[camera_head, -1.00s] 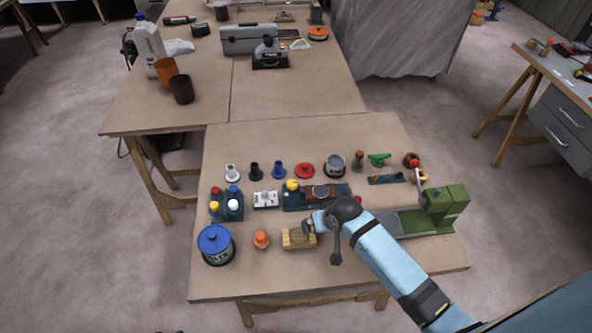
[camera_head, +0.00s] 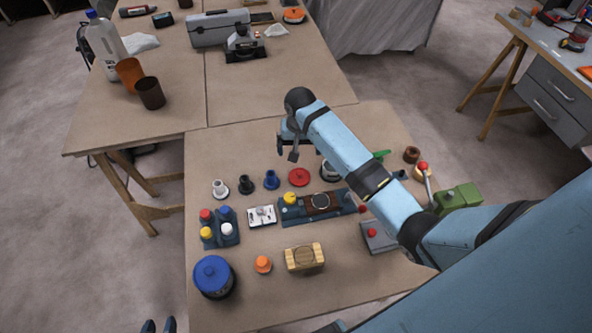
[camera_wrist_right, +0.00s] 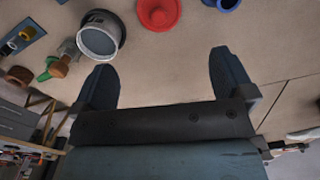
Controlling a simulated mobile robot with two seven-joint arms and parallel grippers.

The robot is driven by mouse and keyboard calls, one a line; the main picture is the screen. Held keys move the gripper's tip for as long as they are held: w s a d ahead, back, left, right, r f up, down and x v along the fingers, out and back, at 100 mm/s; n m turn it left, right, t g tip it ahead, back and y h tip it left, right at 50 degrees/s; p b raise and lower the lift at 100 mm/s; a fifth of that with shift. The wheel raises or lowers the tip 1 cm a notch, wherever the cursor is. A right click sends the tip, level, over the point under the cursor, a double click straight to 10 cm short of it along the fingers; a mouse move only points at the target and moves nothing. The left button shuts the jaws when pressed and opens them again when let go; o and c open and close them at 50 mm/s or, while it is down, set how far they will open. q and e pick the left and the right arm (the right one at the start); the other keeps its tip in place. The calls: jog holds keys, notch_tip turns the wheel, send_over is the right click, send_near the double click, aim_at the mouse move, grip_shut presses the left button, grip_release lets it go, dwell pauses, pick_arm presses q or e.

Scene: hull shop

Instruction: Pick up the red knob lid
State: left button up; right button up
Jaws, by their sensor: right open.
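The red knob lid (camera_head: 299,178) is a round red disc with a knob, lying on the near table in the row of small parts. It also shows at the top edge of the right wrist view (camera_wrist_right: 158,12), partly cut off. My right gripper (camera_head: 288,150) is open and empty above the table, just behind the lid in the head view. In the right wrist view its two fingers (camera_wrist_right: 164,75) stand wide apart, with the lid beyond them. My left gripper (camera_head: 158,326) shows only its fingertips at the bottom edge, apart and with nothing between them.
A blue knob piece (camera_head: 271,180) stands left of the lid and a grey pot (camera_wrist_right: 99,38) stands on its other side, partly behind my right arm in the head view. A blue-lidded jar (camera_head: 213,278) and a wooden block (camera_head: 304,257) are nearer.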

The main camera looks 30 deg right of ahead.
aim_at(300, 174)
jog(key=f, duration=1.2)
jog(key=shift+s+a+f, duration=0.1)
jog(key=shift+s+f, duration=0.1)
jog(key=shift+s, duration=0.1)
jog(key=c, duration=0.9)
